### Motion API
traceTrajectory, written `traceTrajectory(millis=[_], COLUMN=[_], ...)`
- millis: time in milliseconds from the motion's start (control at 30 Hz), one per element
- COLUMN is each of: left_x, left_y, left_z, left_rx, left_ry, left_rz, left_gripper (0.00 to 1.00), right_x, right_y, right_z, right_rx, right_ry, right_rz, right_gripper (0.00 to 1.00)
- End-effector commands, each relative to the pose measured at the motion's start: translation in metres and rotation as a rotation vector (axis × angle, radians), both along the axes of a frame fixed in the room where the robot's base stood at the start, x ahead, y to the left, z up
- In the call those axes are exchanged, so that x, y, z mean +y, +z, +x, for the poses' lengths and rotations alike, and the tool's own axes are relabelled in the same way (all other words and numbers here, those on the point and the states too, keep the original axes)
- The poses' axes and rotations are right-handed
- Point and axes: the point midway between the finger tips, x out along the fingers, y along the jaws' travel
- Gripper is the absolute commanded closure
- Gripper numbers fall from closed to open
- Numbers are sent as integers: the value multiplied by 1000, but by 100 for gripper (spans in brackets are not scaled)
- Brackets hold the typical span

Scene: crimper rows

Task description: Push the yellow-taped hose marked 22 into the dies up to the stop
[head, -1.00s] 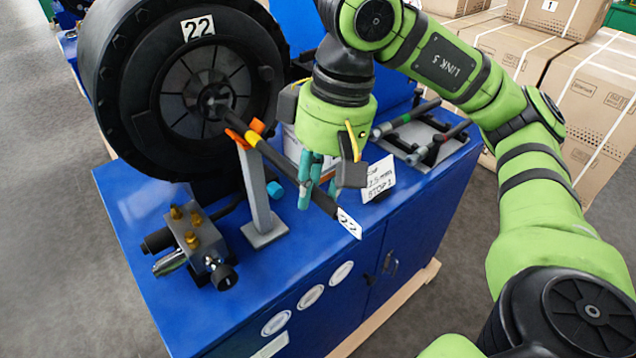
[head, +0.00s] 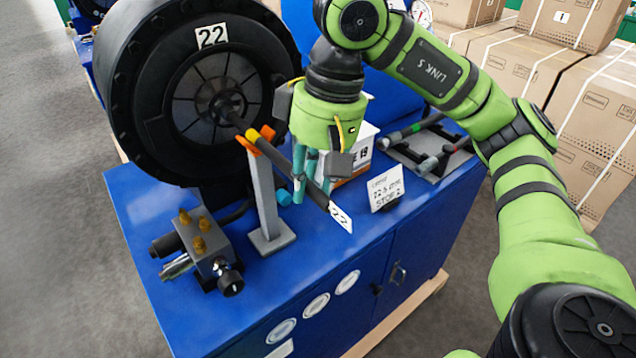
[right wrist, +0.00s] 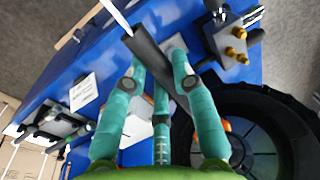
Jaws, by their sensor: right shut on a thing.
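The hose (head: 282,162) runs slantwise from the round black crimper head (head: 140,85), marked 22, over the orange-tipped fork of a grey post (head: 262,195). Its near end carries a white tag (head: 340,217) reading 22. The hose's inner end is at the dies (head: 228,105); its depth there is hidden. My right gripper (head: 311,185) is shut on the hose between fork and tag. In the right wrist view its teal fingers (right wrist: 160,85) straddle the dark hose (right wrist: 150,55). My left gripper is out of view.
A grey valve block with brass fittings (head: 200,245) stands on the blue bench (head: 320,265), left of the post. A white sign (head: 385,188) and a rack of tools (head: 425,150) are to the right. Cartons (head: 590,130) are stacked behind.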

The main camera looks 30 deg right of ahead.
Motion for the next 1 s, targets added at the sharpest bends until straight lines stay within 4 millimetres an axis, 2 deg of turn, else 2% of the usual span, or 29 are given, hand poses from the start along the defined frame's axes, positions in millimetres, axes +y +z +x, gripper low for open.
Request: traceTrajectory(millis=[1000], left_x=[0], left_y=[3], left_z=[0], left_rx=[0], left_ry=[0], left_rz=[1], left_gripper=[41], right_x=[3], right_y=[2], right_z=[41], right_rx=[-2], right_ry=[-2], right_rz=[0], right_gripper=[100])
